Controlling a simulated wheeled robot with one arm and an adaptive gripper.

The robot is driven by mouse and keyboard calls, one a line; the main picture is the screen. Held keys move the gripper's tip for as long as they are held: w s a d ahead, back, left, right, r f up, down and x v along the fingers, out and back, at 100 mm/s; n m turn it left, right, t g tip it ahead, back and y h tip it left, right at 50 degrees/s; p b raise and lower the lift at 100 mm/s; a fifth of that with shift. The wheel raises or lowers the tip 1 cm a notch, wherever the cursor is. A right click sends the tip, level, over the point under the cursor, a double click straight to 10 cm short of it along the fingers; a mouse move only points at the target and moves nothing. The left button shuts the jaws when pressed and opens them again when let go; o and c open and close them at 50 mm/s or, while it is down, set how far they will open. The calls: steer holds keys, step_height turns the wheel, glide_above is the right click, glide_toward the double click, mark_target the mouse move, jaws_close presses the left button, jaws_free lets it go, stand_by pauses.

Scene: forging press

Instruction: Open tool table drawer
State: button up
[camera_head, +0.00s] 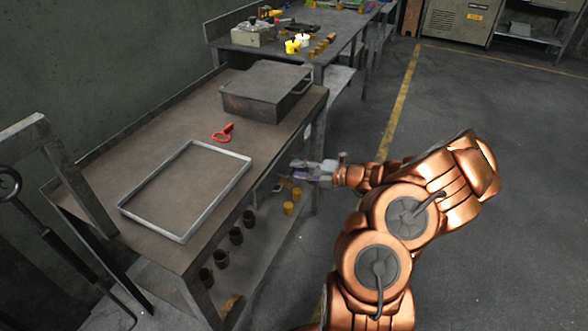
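The tool table (140,150) is a worn brown-grey metal table along the left wall. Its long front edge faces the open floor. My gripper (295,172) is at that front edge, toward the table's far right end, with its fingers pointing left at the table. The fingers are small and partly blend with the table's underside. I cannot tell whether they are open, shut or touching anything. No drawer front or handle shows clearly; the area under the tabletop by my gripper is dark and partly covered by it.
On the tabletop are a grey metal box (262,92), a red-handled tool (222,134) and an empty metal frame (128,207). Several dark cups (236,236) and yellow pieces (288,208) stand on the lower shelf. A second table (270,47) is behind. The floor (480,250) at right is clear.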

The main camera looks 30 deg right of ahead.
steer(key=shift+x, duration=1.3)
jaws_close()
steer(key=shift+d, duration=0.1)
